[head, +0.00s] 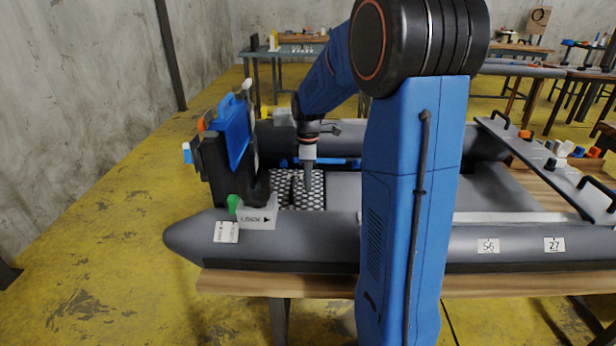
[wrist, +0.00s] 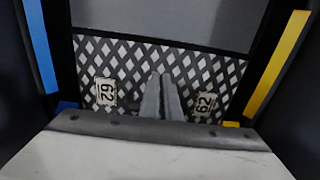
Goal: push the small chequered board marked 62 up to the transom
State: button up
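The small chequered board (head: 284,198) lies in the grey inflatable boat, just right of the dark transom (head: 213,168). Whether board and transom touch is hidden by the fittings there. In the wrist view the board (wrist: 130,62) spans the middle, with a 62 label near each end. My gripper (head: 308,186) points down over the board. Its two fingers (wrist: 160,78) sit close together in the wrist view, with nothing seen between them. I cannot tell whether the tips touch the board.
A blue clamp-like part (head: 234,132) rises at the transom. A white LOCK block (head: 257,212) with a green tab stands on the near tube (head: 330,238). Blue (wrist: 40,45) and yellow (wrist: 278,65) strips flank the board. My arm hides the boat's middle.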

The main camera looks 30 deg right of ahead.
jog(key=shift+f, duration=0.95)
jog(key=shift+w+a, duration=0.25)
jog(key=shift+a, duration=0.25)
jog(key=shift+w+a, duration=0.25)
jog(key=shift+a, duration=0.2)
jog(key=shift+s+d, duration=0.65)
jog(key=shift+d, duration=0.15)
notch_tip(320, 180, up, 9)
jog(key=shift+w, duration=0.15)
